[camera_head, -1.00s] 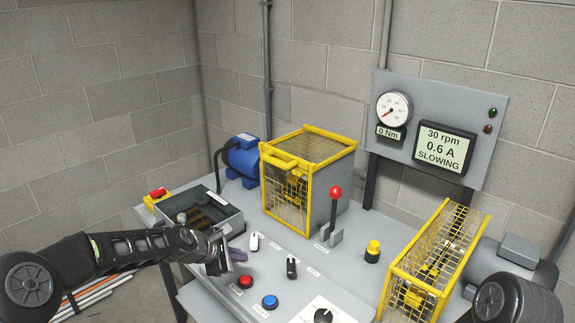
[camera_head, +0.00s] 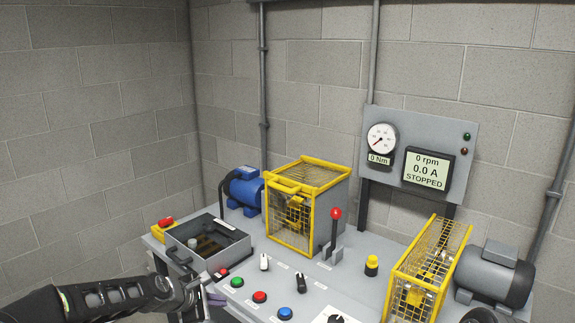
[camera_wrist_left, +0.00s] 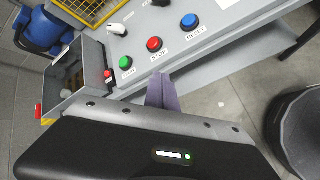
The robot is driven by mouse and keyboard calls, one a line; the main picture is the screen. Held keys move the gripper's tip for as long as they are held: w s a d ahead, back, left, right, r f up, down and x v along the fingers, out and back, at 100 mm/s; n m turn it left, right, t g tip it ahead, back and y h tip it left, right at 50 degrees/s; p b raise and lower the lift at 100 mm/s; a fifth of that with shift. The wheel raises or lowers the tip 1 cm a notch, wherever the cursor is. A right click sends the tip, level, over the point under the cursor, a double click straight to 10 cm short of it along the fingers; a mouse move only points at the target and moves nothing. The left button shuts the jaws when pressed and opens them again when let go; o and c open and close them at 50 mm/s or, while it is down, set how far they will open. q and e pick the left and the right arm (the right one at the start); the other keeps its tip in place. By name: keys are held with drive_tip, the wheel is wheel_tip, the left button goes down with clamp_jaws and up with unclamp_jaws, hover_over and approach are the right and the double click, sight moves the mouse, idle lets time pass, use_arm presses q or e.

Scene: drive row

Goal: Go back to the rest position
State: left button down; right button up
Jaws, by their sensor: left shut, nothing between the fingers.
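My left gripper (camera_head: 216,298) is at the near front edge of the control bench (camera_head: 252,298), low in the head view. Its purple fingers (camera_wrist_left: 162,92) are shut and empty in the left wrist view, off the bench edge below the buttons. The green button (camera_head: 237,282), red button (camera_head: 260,297) and blue button (camera_head: 285,313) lie to its right, apart from it. The display (camera_head: 428,167) reads 0 rpm, 0.0 A, STOPPED. A dark part of my right arm shows at the bottom right; the right gripper is out of view.
A grey open box (camera_head: 207,244) stands at the bench's left end, behind my left gripper. A blue motor (camera_head: 244,188), yellow cages (camera_head: 308,207) and a red-knobbed lever (camera_head: 335,230) stand further back. Floor shows clear beyond the bench edge in the wrist view (camera_wrist_left: 225,100).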

use_arm(q)
drive_tip(key=s+d+f+m+g, duration=0.1)
drive_tip(key=s+d+f+m, duration=0.3)
drive_tip(key=s+f+m, duration=0.45)
drive_tip(key=s+d+f+m+g, duration=0.25)
drive_tip(key=s+f+m, duration=0.25)
drive_tip(key=s+f, duration=0.6)
drive_tip(key=s+d+f+m+g, duration=0.1)
drive_tip(key=s+f, duration=0.1)
drive_tip(key=s, duration=0.5)
drive_tip(key=s+d+f+m+g, duration=0.1)
drive_tip(key=s+d+f+m, duration=0.1)
drive_tip(key=s, duration=0.5)
drive_tip(key=s+d+f+m+g+y, duration=0.1)
drive_tip(key=s+f+g, duration=0.1)
drive_tip(key=s+f, duration=0.2)
drive_tip(key=s, duration=0.3)
drive_tip(key=shift+d, duration=0.35)
